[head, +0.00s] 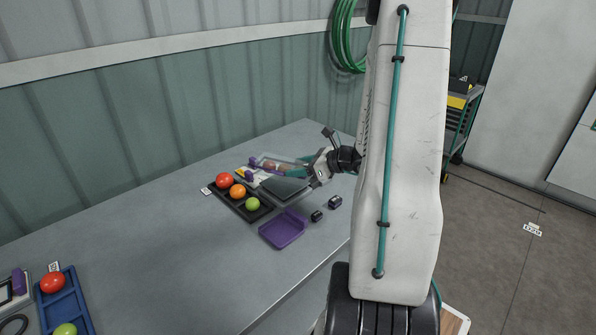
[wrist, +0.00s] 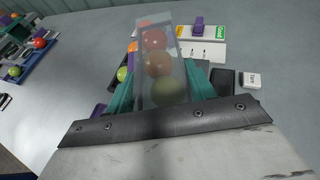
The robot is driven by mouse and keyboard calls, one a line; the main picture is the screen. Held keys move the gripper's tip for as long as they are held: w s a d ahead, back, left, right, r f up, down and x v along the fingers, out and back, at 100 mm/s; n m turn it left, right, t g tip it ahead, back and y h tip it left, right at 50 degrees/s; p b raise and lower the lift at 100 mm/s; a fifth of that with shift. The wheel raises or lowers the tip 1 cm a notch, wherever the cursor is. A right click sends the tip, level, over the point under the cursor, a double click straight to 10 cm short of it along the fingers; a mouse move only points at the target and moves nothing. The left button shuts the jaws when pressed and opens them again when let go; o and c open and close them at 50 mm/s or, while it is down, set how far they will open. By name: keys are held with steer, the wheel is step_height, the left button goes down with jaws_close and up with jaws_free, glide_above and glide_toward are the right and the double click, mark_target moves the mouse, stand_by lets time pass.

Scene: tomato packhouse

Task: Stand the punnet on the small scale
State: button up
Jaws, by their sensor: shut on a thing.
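The clear punnet (wrist: 158,66) holds a red, an orange and a green tomato. My gripper (wrist: 160,92) is shut on it, with a teal finger on each side. The held punnet also shows in the head view (head: 272,163), beyond the wrist and above the table. A dark grey flat plate (head: 286,188) lies below my gripper in the head view, beside the black tray; it may be the small scale, but I cannot be sure. I cannot tell the gap under the punnet.
A black tray (head: 257,214) holds red, orange and green tomatoes. A purple tray (head: 283,229) and two small dark blocks (head: 334,202) are nearer the front edge. A white board with a purple block (wrist: 205,49) lies beyond the punnet. A blue tray (head: 70,296) is far left; mid-table is clear.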

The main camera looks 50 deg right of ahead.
steer(key=shift+w+d, duration=0.45)
steer(key=shift+w, duration=0.05)
steer(key=shift+w+d+f, duration=0.15)
steer(key=shift+w+f, duration=0.05)
steer(key=shift+f, duration=1.6)
